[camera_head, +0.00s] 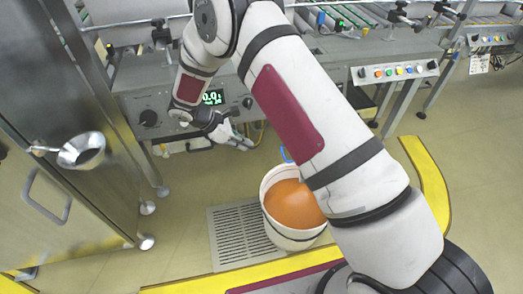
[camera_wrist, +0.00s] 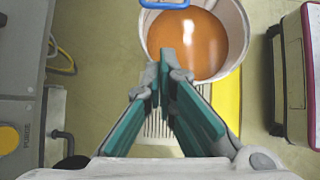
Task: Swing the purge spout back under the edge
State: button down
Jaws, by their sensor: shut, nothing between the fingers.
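I cannot pick out the purge spout with certainty. A blue loop (camera_head: 286,153) shows at the far rim of a white bucket (camera_head: 288,240) of orange material; it also shows at the top of the wrist view (camera_wrist: 165,4). I cannot tell whether the loop belongs to the bucket or to a spout. A dark bent bar (camera_head: 200,147) sits below the machine's front edge. My gripper (camera_head: 246,145) is shut and empty, in front of the machine's lower panel and left of the blue loop. In the wrist view its fingertips (camera_wrist: 173,57) overlap the bucket's near rim.
The grey machine front (camera_head: 150,108) has a digital display (camera_head: 213,97) and knobs. A floor grate (camera_head: 232,238) lies left of the bucket. A steel cabinet (camera_head: 60,215) with a shiny cup-shaped part (camera_head: 82,150) stands at left. A yellow-edged platform (camera_head: 430,180) curves at right.

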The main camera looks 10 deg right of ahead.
jog(key=d+r+b+x, duration=0.1)
jog(key=b+x, duration=0.3)
jog(key=x, duration=0.8)
jog(key=shift+d, duration=0.7)
jog(key=shift+r, duration=0.1)
jog(key=shift+d, duration=0.1)
